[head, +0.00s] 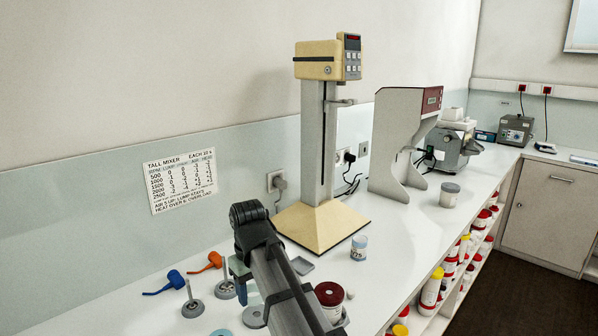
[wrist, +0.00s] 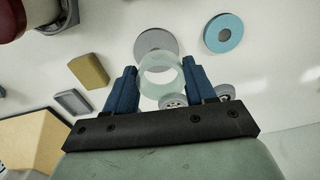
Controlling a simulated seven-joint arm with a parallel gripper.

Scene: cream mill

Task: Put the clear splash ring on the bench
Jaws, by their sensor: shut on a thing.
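The clear splash ring (wrist: 161,85) is a short, pale, see-through ring in the wrist view. My gripper (wrist: 160,84) is shut on it, with one blue finger on each side. The ring is held above the white bench (wrist: 125,28), and a grey disc (wrist: 155,40) shows behind it. In the head view my gripper (head: 243,283) is low over the front part of the bench (head: 400,232). It is partly hidden behind my arm there, and the ring cannot be made out clearly.
Stirrers (head: 192,306), a blue tool (head: 168,282), an orange tool (head: 207,262) and a teal disc (wrist: 224,33) lie nearby. A red-lidded jar (head: 329,294) is right of my arm. The tall mixer (head: 322,150) and a small jar (head: 359,247) stand behind. Clear bench lies right of the small jar.

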